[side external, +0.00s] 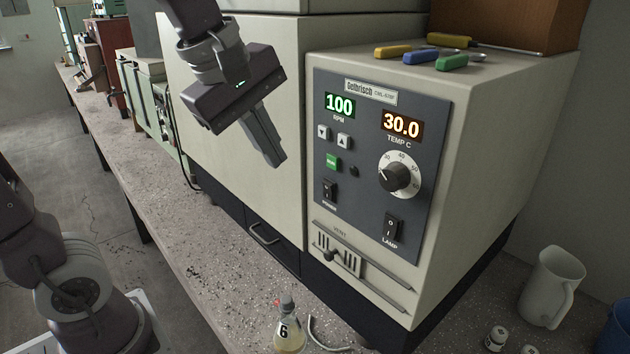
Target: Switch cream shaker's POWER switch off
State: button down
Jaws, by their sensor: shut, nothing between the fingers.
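The cream shaker (455,170) stands on the bench with a dark control panel (350,115) on its front. The POWER switch (329,191) is a small black rocker at the panel's lower left, under a green button. Its rocker position is too small to tell. The green display (340,105) is lit and reads 100 RPM. The orange display (402,124) reads 30.0. My gripper (277,161) is shut and empty, in front of the cream housing, up and to the left of the switch. It appears apart from the panel.
A LAMP rocker (391,227) and a black dial (396,176) sit right of the switch. A vent slider (344,257) is below. A flask marked 6 (289,330) stands on the bench in front. Screwdrivers (445,53) lie on top. A white jug (552,287) stands right.

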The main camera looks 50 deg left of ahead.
aim_at(327, 194)
jog(key=w+f, duration=0.8)
jog(key=shift+f, duration=0.3)
dwell(0.3)
jog(key=shift+w+r, duration=0.15)
jog(key=shift+w, duration=0.25)
jog(key=shift+r, duration=0.15)
